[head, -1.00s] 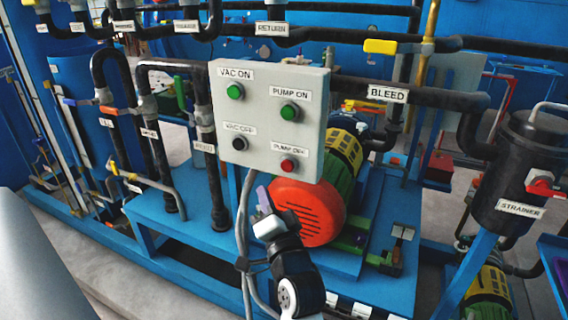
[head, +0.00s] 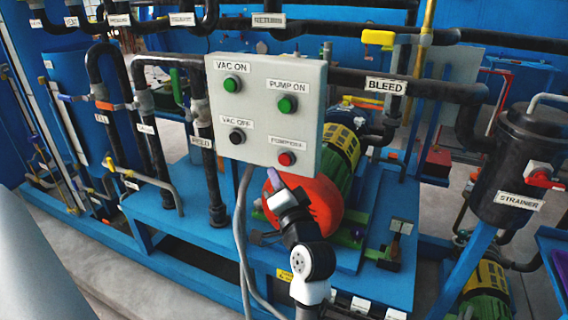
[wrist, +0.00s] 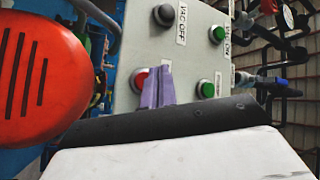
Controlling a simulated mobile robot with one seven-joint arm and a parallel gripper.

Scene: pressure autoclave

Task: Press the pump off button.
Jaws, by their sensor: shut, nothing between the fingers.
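The pump off button is the red button (head: 286,158) at the lower right of the grey control box (head: 255,150), under a label that reads PUMP OFF. In the wrist view the red button (wrist: 139,79) is partly hidden behind the purple fingers. My gripper (head: 273,178) is shut and empty, just below and left of the red button in the head view. In the wrist view my gripper (wrist: 158,75) points at the panel beside the red button. I cannot tell whether the fingertips touch it.
The box also carries a green VAC ON button (head: 232,84), a green PUMP ON button (head: 287,104) and a black VAC OFF button (head: 237,136). A red motor cover (head: 310,205) is behind my gripper. Grey cables (head: 242,240) hang below the box.

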